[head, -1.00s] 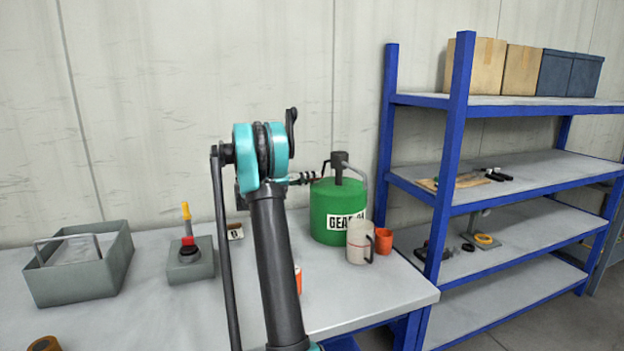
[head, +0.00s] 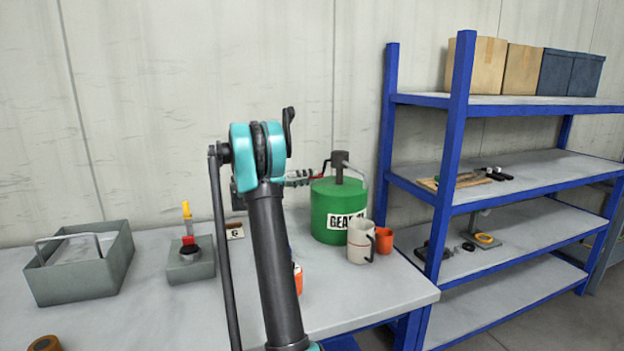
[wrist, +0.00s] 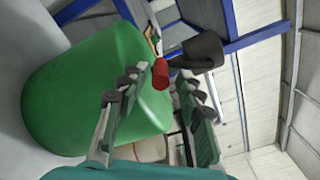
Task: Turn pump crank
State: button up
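The green gear oil drum (head: 331,212) stands on the table with a dark pump head (head: 340,167) on top; the drum also shows in the wrist view (wrist: 75,95). The crank, with its red handle (wrist: 160,73), reaches left from the dark pump head (wrist: 204,50). My gripper (wrist: 163,82) has its two padded fingers apart, with the red handle in the gap near the fingertips. A gap shows on each side of the handle. In the head view my gripper (head: 300,178) is small and partly hidden behind my arm.
A beige mug (head: 359,244) and an orange cup (head: 384,240) stand right of the drum. A grey bin (head: 80,278) and a grey box with a yellow-tipped lever (head: 191,265) are at left. A blue shelf rack (head: 450,150) stands at right.

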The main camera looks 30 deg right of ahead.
jog(key=v, duration=0.6)
jog(key=shift+a, duration=0.2)
jog(key=shift+c, duration=0.2)
